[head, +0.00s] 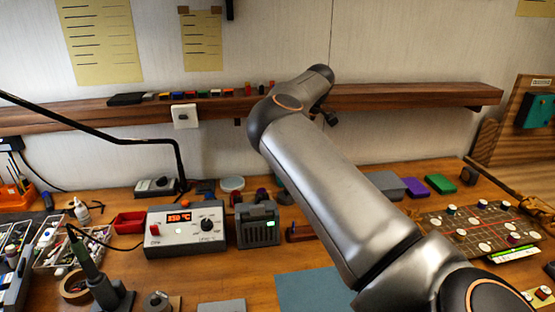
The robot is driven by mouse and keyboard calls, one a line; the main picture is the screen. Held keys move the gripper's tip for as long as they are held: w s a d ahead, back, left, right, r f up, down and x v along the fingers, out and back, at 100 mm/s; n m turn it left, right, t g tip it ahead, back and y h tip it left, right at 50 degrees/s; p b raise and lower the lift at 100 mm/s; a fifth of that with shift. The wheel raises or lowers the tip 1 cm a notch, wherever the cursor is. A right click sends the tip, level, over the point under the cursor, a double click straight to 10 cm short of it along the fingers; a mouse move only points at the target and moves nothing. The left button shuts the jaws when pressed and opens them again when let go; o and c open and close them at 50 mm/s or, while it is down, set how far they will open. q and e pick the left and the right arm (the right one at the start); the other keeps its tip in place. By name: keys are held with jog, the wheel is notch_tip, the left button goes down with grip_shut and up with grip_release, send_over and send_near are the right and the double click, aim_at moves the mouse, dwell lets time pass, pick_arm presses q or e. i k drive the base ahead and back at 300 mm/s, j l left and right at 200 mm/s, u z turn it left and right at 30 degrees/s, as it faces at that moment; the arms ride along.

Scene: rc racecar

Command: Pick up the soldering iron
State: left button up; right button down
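The soldering iron (86,259) appears in the head view at the lower left, its grey-green handle leaning upright in a dark stand (108,296). A dark cable loops from its top toward the soldering station (186,230), whose display is lit. My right arm comes in from the lower right and reaches up toward the wall shelf, well right of the iron. Small dark parts (328,112) show at its far end; I cannot tell whether they are the gripper's fingers, or whether it is open or shut. My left arm and gripper are not in view.
A tape roll (75,284) and a parts tray (75,252) crowd the iron's left. A black lamp arm (100,134) crosses above. A grey-green box (258,226) stands right of the station. A blue mat (312,290) lies at the front.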

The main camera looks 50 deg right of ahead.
aim_at(95, 276)
jog(key=k, duration=1.5)
